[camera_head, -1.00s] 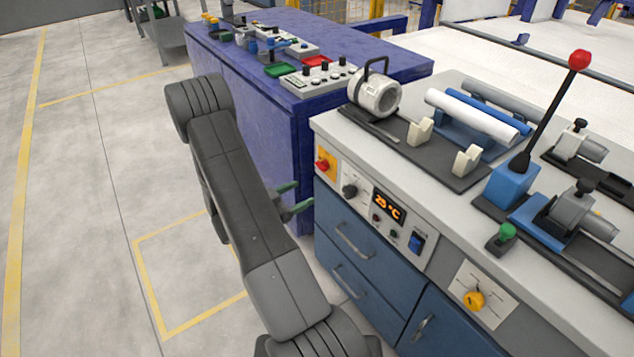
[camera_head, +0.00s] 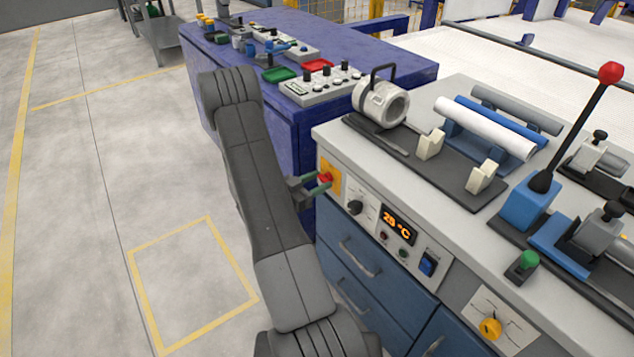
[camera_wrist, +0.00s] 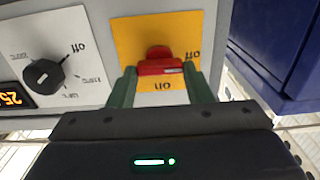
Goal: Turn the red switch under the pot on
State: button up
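The red switch (camera_head: 325,177) sits on a yellow plate (camera_head: 334,170) at the left end of the grey panel, below the pot (camera_head: 381,103). In the wrist view the red switch (camera_wrist: 160,66) lies crosswise, with a pale mark at its right end near the word "off". The word "on" is below it, and the labels look upside down. My gripper (camera_wrist: 160,74) is at the plate, with one green finger on each side of the switch. The fingers look apart, with the switch between them; firm contact is not clear. In the head view my gripper (camera_head: 315,185) is partly hidden by my arm.
A black knob (camera_wrist: 44,76) and a temperature display (camera_head: 398,225) are beside the switch. A blue rocker switch (camera_head: 428,264) is further right. The blue cabinet (camera_head: 300,140) stands close behind my gripper. Open floor lies to the left.

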jog(key=shift+f+b, duration=0.15)
jog(key=shift+b, duration=0.25)
jog(key=shift+f+m+b, duration=0.1)
jog(key=shift+m+b, duration=0.6)
jog(key=shift+b, duration=0.05)
jog(key=m+b, duration=0.2)
jog(key=b, duration=0.1)
jog(key=shift+s+f, duration=0.1)
jog(key=shift+f, duration=0.05)
jog(key=m+b, duration=0.5)
jog(key=b, duration=0.2)
jog(key=shift+d+m, duration=0.1)
jog(key=shift+m, duration=0.3)
jog(key=m+b, duration=0.8)
jog(key=b, duration=0.3)
jog(key=shift+s+m, duration=0.15)
jog(key=shift+m, duration=0.15)
jog(key=shift+b, duration=0.3)
jog(key=o, duration=1)
jog(key=shift+c, duration=0.2)
